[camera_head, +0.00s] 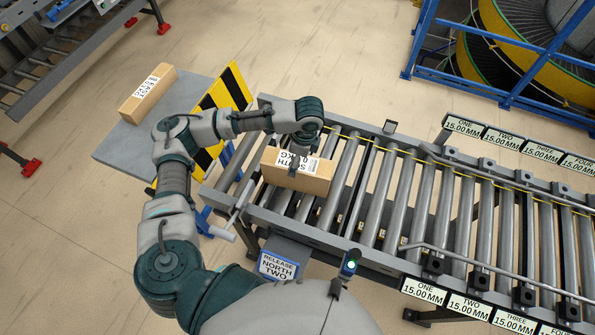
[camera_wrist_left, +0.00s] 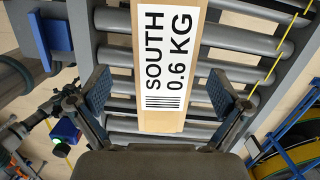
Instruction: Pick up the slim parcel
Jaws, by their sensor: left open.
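A slim brown parcel (camera_head: 308,180) with a white label lies on the conveyor rollers at their left end. In the left wrist view the parcel (camera_wrist_left: 150,80) shows its label, "SOUTH 0.6 KG". My left gripper (camera_head: 296,165) is over the parcel in the head view and hides part of its label. In the left wrist view my left gripper (camera_wrist_left: 160,90) is open, with one finger on each side of the parcel and a visible gap on both sides. My right gripper is in neither view.
Another brown parcel (camera_head: 148,93) lies on a grey table (camera_head: 120,142) at the left. A yellow-black striped board (camera_head: 235,85) stands between table and conveyor. Conveyor rollers (camera_head: 440,205) to the right are empty. A "RELEASE NORTH TWO" sign (camera_head: 279,267) and a green-lit post (camera_head: 350,264) stand at the near edge.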

